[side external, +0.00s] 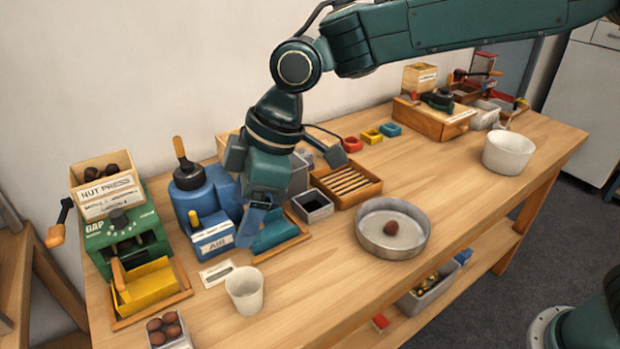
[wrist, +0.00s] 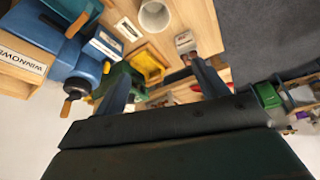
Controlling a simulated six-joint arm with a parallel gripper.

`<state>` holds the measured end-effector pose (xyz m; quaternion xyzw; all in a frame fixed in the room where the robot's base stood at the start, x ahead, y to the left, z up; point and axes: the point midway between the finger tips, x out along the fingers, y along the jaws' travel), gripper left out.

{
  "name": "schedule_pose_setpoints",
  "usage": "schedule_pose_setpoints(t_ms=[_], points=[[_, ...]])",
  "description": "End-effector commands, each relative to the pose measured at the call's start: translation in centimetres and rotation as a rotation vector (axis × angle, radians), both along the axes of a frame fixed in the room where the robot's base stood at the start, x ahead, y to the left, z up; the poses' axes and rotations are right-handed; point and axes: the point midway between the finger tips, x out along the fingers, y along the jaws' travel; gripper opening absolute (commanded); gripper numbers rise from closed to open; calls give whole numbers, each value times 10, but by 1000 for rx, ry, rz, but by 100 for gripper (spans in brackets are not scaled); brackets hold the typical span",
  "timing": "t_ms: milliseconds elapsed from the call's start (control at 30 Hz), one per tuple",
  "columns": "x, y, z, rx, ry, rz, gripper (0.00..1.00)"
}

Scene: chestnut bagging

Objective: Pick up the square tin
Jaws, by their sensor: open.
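A grey square tin (side external: 183,342) holding several brown chestnuts stands at the table's front left edge in the side view, cut off by the frame. A small grey square-sided container also shows in the wrist view (wrist: 185,41), beyond the fingers, and looks like this tin. A second, dark-insided square grey tin (side external: 312,208) stands near the table's middle. My gripper (side external: 257,222) is open and points down above the table, between the blue machine and that second tin. Its two fingers (wrist: 162,86) are apart with nothing held between them. It is well away from the chestnut tin.
A white cup (side external: 245,290) stands between my gripper and the front edge. The green nut press (side external: 125,235) and blue machine (side external: 205,195) stand at left. A round pan (side external: 393,240) with one chestnut is at right, before a white bowl (side external: 508,153).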

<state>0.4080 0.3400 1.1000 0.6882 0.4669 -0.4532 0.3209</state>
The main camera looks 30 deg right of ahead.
Motion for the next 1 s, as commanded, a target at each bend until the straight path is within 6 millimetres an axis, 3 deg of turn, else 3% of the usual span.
schedule_pose_setpoints(t_ms=[200, 400, 833, 1000], points=[[-3, 64, -43, -1, 13, 165, 73], [-11, 101, -69, 2, 18, 264, 73], [-13, 113, -82, 4, 19, 295, 73], [-13, 119, -96, 2, 20, 295, 73]])
